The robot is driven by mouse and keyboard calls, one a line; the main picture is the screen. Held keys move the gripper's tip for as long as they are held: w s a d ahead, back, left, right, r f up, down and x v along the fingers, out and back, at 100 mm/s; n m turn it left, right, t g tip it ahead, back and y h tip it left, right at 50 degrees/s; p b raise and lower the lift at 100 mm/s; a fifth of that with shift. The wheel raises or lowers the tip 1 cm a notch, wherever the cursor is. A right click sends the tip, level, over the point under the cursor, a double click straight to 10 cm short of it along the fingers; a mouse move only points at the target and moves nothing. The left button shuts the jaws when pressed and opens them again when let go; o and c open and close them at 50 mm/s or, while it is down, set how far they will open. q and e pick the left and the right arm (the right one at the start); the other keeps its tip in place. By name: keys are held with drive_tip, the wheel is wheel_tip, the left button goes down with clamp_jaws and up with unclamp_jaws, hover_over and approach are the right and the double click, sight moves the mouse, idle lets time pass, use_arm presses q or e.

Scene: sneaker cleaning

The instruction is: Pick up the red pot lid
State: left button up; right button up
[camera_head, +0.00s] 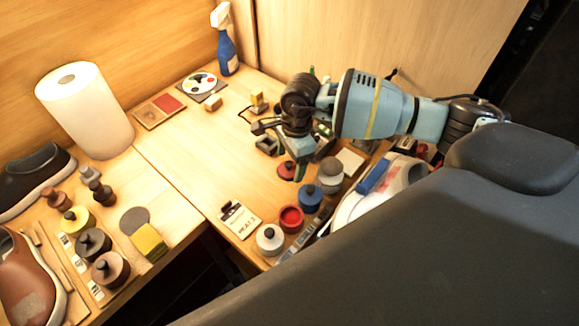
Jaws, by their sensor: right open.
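The red pot lid (286,171) lies on the table, low and round, partly covered by my right gripper. My right gripper (287,160) is open and points down just over the lid; I cannot tell whether it touches it. The open red pot (291,217) stands nearer the front, its red inside showing, with no lid on it. My left gripper is not in view.
A blue-lidded pot (311,198), a grey pot (330,171) and a white pot (270,239) stand near the red one. A white sneaker (388,186) is at right. A paper roll (84,108) and spray bottle (225,45) stand at the back.

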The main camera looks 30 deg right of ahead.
sight(290, 163)
drive_tip(key=shift+a+f, duration=0.1)
drive_tip(key=shift+f, duration=0.35)
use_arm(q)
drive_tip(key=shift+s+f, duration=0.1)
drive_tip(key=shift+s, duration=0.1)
use_arm(e)
drive_tip(key=c, duration=1)
drive_tip(key=shift+c, duration=0.2)
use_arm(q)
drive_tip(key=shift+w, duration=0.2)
use_arm(e)
wheel_tip(290, 163, up, 10)
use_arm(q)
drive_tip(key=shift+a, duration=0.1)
use_arm(e)
drive_tip(key=shift+s, duration=0.1)
